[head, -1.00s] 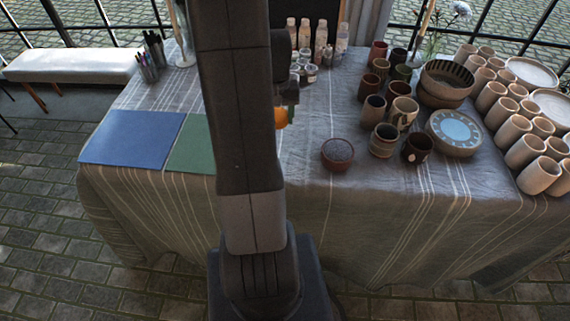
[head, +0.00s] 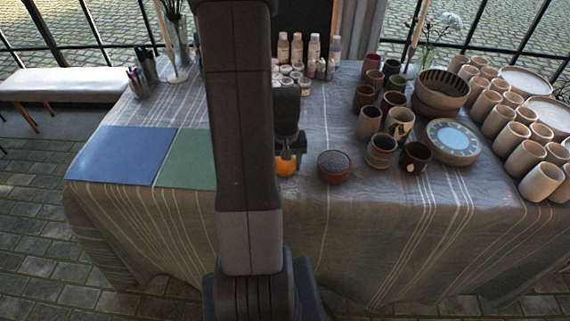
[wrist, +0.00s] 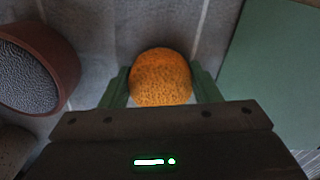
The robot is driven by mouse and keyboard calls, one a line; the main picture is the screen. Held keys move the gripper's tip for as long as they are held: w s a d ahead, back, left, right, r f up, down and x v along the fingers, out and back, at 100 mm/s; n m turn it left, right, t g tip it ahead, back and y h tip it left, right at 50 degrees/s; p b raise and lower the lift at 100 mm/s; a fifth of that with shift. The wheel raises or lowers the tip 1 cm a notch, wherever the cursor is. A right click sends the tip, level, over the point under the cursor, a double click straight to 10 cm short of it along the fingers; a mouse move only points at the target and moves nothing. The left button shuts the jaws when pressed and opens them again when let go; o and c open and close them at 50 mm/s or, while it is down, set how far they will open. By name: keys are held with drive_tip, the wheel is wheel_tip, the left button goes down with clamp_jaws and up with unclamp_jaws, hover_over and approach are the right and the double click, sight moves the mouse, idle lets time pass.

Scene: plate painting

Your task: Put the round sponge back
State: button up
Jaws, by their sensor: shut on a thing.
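The round sponge (wrist: 160,77) is orange and sits between the two green fingers of my gripper (wrist: 161,88) in the wrist view. My gripper is shut on it. In the head view the sponge (head: 286,166) shows as an orange patch below my gripper (head: 290,158), partly hidden by my arm. It is close to the tabletop, just left of a reddish-brown bowl (head: 334,167) with a grey speckled inside. The bowl also shows at the left of the wrist view (wrist: 66,62). I cannot tell whether the sponge touches the cloth.
A green mat (head: 188,160) and a blue mat (head: 122,155) lie left of my arm. Several cups and mugs (head: 381,150) and a plate with a blue centre (head: 453,138) stand to the right. Paint bottles (head: 314,48) stand at the back. Bare cloth lies around the bowl's front.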

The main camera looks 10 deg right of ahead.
sight(285, 162)
drive_tip(key=shift+f, duration=0.25)
drive_tip(key=shift+f, duration=0.15)
drive_tip(key=o, duration=1)
drive_tip(key=shift+o, duration=0.2)
wheel_tip(285, 162, up, 12)
drive_tip(key=p, duration=0.1)
drive_tip(key=shift+r, duration=0.25)
